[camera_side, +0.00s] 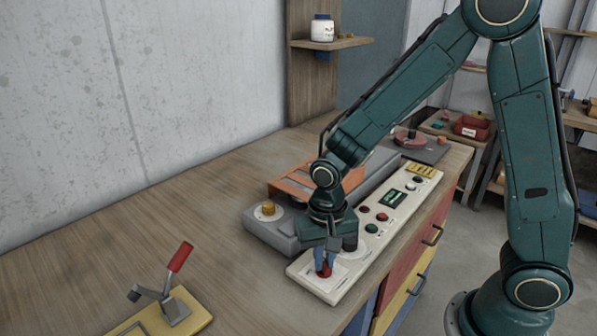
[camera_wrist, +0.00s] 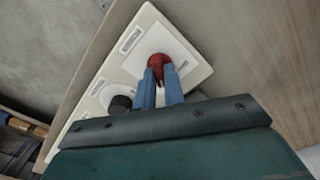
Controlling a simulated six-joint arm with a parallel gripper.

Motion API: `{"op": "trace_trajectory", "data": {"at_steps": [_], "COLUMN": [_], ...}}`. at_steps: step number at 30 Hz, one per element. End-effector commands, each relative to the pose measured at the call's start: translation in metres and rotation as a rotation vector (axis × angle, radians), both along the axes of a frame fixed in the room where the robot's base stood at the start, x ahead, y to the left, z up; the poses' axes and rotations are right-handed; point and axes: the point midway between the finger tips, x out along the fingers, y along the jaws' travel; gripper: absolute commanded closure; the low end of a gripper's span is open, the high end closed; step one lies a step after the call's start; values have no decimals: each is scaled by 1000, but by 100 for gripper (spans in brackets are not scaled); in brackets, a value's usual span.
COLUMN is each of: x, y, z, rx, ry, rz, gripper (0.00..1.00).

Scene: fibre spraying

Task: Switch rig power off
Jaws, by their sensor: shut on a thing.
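The rig's control panel (camera_side: 410,188) is a long cream box on the bench with buttons and a small dark display. A red knob (camera_side: 324,270) sits on its near end, on a pale square plate. My gripper (camera_side: 323,262) points down over this end, its blue fingers shut on the red knob. In the wrist view the blue fingertips of my gripper (camera_wrist: 159,78) lie at the red knob (camera_wrist: 157,66), partly covering it. A dark round knob (camera_wrist: 121,103) shows beside the fingers. The panel's labels are too small to read.
A grey machine (camera_side: 270,231) with a brass knob and an orange part stands left of the panel. A red-handled toggle clamp (camera_side: 170,285) on a yellow base is at the front left. The bench (camera_side: 130,245) between them is clear. A white jar (camera_side: 322,28) stands on a shelf.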

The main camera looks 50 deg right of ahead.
Motion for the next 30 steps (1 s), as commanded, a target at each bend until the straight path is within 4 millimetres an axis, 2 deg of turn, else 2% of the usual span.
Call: {"op": "trace_trajectory", "data": {"at_steps": [11, 30], "x": [0, 1], "y": [0, 2], "z": [0, 1], "rx": [0, -1], "ry": [0, -1], "rz": [140, 708], "gripper": [100, 100]}}
